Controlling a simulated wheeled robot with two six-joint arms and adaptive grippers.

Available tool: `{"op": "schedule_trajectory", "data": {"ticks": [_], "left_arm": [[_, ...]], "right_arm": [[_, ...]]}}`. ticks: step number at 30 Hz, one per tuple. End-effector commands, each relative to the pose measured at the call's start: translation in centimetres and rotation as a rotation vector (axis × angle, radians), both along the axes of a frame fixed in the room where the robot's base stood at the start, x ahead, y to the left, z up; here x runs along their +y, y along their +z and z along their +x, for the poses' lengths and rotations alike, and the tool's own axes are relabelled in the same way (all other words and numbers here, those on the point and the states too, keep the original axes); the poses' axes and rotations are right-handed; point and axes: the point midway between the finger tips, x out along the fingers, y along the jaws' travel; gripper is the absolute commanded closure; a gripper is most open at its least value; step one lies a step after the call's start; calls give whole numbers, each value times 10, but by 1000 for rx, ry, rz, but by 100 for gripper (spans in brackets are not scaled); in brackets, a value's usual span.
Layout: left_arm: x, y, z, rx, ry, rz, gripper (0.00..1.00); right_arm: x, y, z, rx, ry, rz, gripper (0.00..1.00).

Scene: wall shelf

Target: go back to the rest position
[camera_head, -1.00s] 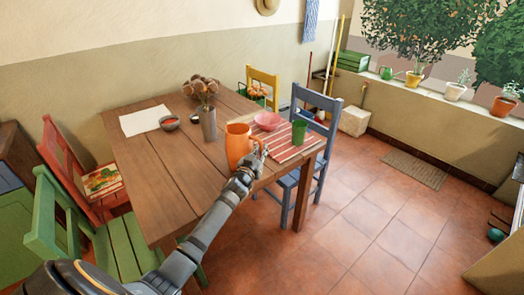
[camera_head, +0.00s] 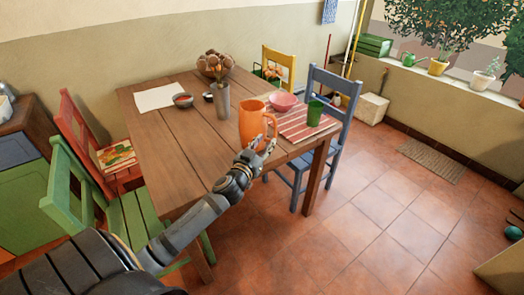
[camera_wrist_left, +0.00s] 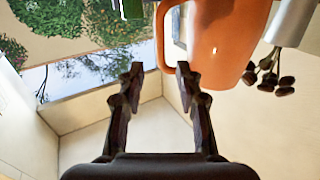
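The orange pitcher (camera_head: 252,122) stands upright on the wooden table (camera_head: 180,140), near its front right edge, with its handle to the right. My left gripper (camera_head: 266,147) is just in front of the pitcher, below its handle in the head view. In the left wrist view, the two fingers of my left gripper (camera_wrist_left: 160,70) are spread apart with nothing between their tips. There the pitcher (camera_wrist_left: 225,45) appears upside down beyond the fingers, its handle beyond the gap. I cannot tell whether a finger touches the handle. My right gripper is not in view.
A pink bowl (camera_head: 283,102) and a green cup (camera_head: 315,113) stand on or by a striped mat (camera_head: 298,126), right of the pitcher. A metal vase (camera_head: 222,101) stands behind. Blue (camera_head: 333,100), green (camera_head: 60,190) and red (camera_head: 84,135) chairs surround the table. Floor on the right is mostly clear.

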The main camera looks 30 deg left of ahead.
Motion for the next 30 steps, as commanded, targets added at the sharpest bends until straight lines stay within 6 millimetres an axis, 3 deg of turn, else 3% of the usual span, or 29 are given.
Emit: {"op": "schedule_trajectory", "data": {"ticks": [6, 22, 26, 30], "left_arm": [[-2, 0, -19, 0, 0, 2, 65], [-2, -2, -21, 10, 11, -2, 65], [2, -36, -47, 156, 126, -13, 65], [-9, -101, -109, 516, 225, -10, 65]], "right_arm": [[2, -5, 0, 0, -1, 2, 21], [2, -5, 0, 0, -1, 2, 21], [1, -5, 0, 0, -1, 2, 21], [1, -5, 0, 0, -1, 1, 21]]}}
